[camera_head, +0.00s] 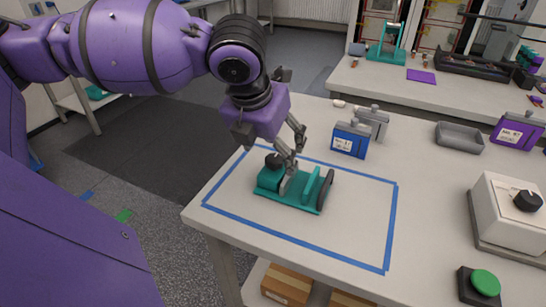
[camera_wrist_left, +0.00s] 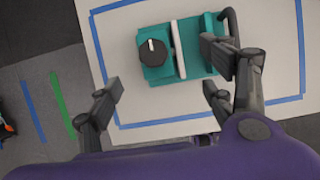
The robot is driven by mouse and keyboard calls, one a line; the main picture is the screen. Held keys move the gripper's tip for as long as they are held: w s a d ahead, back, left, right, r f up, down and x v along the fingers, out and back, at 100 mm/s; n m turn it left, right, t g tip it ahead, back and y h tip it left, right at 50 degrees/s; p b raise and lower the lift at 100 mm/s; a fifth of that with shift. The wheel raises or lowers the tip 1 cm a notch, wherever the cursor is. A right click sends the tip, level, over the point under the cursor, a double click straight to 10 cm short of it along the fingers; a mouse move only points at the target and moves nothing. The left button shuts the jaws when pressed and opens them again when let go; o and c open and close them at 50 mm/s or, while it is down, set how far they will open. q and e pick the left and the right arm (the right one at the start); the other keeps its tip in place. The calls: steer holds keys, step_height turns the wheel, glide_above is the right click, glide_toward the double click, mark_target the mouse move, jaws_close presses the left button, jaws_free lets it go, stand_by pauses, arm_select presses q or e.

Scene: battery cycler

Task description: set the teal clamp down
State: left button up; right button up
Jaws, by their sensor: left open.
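The teal clamp (camera_head: 295,190) rests on the white table inside a blue tape rectangle (camera_head: 390,240). It has a black knob and a dark handle. My left gripper (camera_head: 290,150) is just above and behind the clamp, with its fingers apart. In the left wrist view the clamp (camera_wrist_left: 188,62) lies past the fingertips of the open gripper (camera_wrist_left: 160,88), with one finger overlapping its right end in the picture. I cannot tell whether that finger touches it. My right gripper is not in view.
A blue battery pack (camera_head: 350,139) and a grey one (camera_head: 372,122) stand behind the tape. A grey tray (camera_head: 459,138), a purple pack (camera_head: 517,130), a white box with a knob (camera_head: 508,215) and a green button (camera_head: 485,283) are at the right. The tape area's front is clear.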

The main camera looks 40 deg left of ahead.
arm_select(q)
steer(key=v, duration=0.3)
steer(key=shift+s+r+p, duration=0.1)
steer(key=shift+r+p, duration=0.05)
steer(key=shift+p, duration=0.15)
stand_by(0.7)
